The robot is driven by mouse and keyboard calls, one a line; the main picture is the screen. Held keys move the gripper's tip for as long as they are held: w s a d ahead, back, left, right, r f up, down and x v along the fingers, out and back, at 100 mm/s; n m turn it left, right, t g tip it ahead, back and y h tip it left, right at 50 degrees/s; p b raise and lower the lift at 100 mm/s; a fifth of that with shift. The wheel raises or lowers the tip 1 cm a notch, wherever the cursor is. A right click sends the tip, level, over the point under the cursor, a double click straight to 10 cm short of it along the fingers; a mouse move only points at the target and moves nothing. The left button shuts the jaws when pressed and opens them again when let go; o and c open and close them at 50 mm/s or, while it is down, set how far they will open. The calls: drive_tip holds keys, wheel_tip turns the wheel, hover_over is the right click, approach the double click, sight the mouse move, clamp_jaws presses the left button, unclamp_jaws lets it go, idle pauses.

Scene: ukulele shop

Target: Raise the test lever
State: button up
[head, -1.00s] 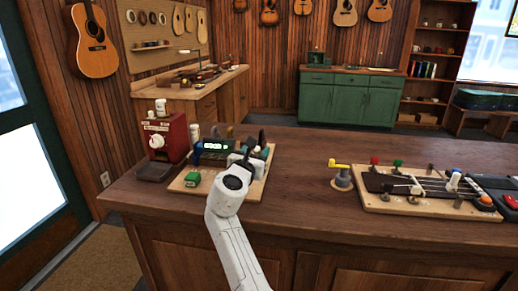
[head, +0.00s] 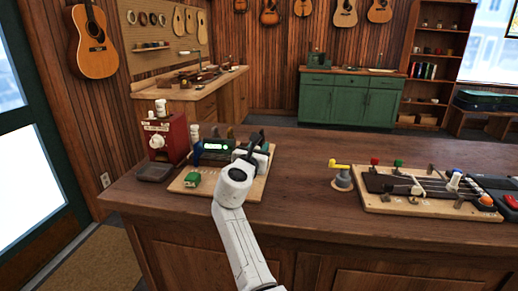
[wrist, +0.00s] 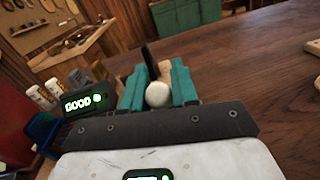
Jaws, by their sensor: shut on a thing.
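The test lever, with a white ball knob (wrist: 157,95), sits between my teal fingers in the wrist view. A dark upright bar (wrist: 150,57) shows just behind it; I cannot tell whether it belongs to the lever. My gripper (wrist: 158,87) is shut on the lever's knob. In the head view my gripper (head: 252,157) is over the right part of a wooden test board (head: 254,190), and my wrist hides much of the lever. A lit display on the board reads GOOD in the wrist view (wrist: 83,103).
A yellow-handled crank (head: 342,177) and a second board with strings (head: 420,205) are to the right. The counter between is clear.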

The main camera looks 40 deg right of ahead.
clamp_jaws()
